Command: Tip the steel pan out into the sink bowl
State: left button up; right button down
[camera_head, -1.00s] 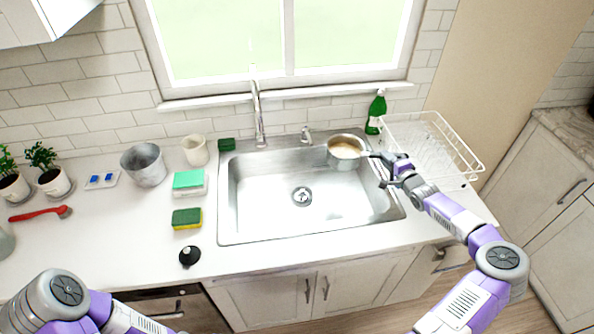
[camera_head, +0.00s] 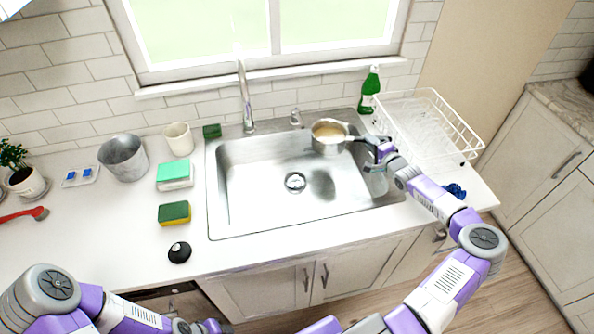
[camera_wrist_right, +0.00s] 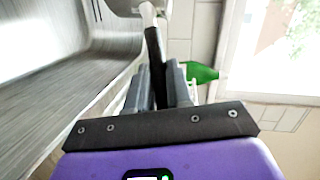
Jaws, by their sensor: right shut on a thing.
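The steel pan (camera_head: 329,142) is held over the back right part of the sink bowl (camera_head: 262,190). It is roughly level and has tan contents (camera_head: 330,131) inside. My right gripper (camera_head: 372,146) is shut on the pan's handle, to the right of the pan. In the right wrist view the gripper's dark fingers (camera_wrist_right: 164,88) close around the handle (camera_wrist_right: 150,30), and the pan itself is mostly out of frame. The sink floor under the pan shows a dark shadow. My left arm is at the lower left, and its gripper cannot be made out clearly.
The faucet (camera_head: 246,98) stands behind the sink. A green bottle (camera_head: 369,92) and a white dish rack (camera_head: 432,125) are close behind and right of the pan. Sponges (camera_head: 174,213), a cup (camera_head: 179,139) and a metal pot (camera_head: 124,157) stand left of the sink.

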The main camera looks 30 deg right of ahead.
jog(key=shift+f, duration=0.35)
jog(key=s+a+r+n+t+b, duration=0.2)
jog(key=a+r+n, duration=0.4)
jog(key=r, duration=0.3)
jog(key=shift+a+r+h+b, duration=0.3)
jog(key=shift+a+b, duration=0.1)
jog(key=shift+a, duration=0.2)
dwell(0.3)
jog(key=shift+s+a+t, duration=0.1)
jog(key=shift+s+t, duration=0.05)
jog(key=shift+t, duration=0.15)
